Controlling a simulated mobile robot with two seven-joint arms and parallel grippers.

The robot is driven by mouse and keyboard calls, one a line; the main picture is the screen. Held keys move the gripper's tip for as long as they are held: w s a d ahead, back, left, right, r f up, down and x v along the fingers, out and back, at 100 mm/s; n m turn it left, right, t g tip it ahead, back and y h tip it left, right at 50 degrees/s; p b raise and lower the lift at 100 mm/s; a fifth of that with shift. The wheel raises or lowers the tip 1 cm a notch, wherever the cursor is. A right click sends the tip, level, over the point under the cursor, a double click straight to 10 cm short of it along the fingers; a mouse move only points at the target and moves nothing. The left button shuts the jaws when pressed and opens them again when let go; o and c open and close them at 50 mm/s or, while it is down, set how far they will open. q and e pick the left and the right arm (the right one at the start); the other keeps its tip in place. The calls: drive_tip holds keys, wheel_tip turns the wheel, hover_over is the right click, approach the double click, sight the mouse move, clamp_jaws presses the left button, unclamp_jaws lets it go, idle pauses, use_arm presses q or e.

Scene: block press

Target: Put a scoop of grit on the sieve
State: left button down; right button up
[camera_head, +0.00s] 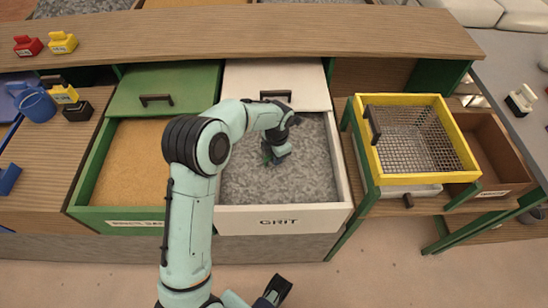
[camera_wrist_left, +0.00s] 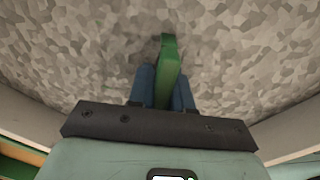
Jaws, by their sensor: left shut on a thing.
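The grit (camera_head: 310,170) fills a white-fronted drawer labelled GRIT; it also fills the upper part of the left wrist view (camera_wrist_left: 250,60). My left gripper (camera_head: 272,157) is low over the grit. Its blue fingers (camera_wrist_left: 162,90) are shut on a narrow green piece, seemingly the scoop's handle (camera_wrist_left: 167,65). The scoop's bowl cannot be made out; whether it holds grit cannot be told. The sieve (camera_head: 425,178), a yellow frame with wire mesh and a dark handle, stands on a green-legged stand to the right. A dark end of my other arm shows at the bottom edge, its jaws unclear.
Left of the grit is a green drawer of orange-brown sand (camera_head: 130,160). A wooden shelf (camera_head: 240,32) runs behind both drawers. A wooden box (camera_head: 495,160) stands right of the sieve. A blue pitcher (camera_head: 36,104) and small coloured blocks sit at the far left.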

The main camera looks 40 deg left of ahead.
use_arm(q)
drive_tip(key=r+p, duration=0.1)
drive_tip(key=r, duration=0.1)
drive_tip(key=r+p, duration=0.3)
drive_tip(key=r, duration=0.1)
drive_tip(key=shift+d+r, duration=0.25)
wheel_tip(320, 180, up, 15)
drive_tip(key=d+p, duration=0.1)
drive_tip(key=p, duration=0.7)
drive_tip(key=shift+s+d+f, duration=0.15)
drive_tip(key=shift+s+d, duration=0.1)
drive_tip(key=shift+s, duration=0.05)
use_arm(e)
drive_tip(key=w+r, duration=0.3)
drive_tip(key=r, duration=0.9)
drive_tip(key=shift+w, duration=0.2)
drive_tip(key=shift+f, duration=0.1)
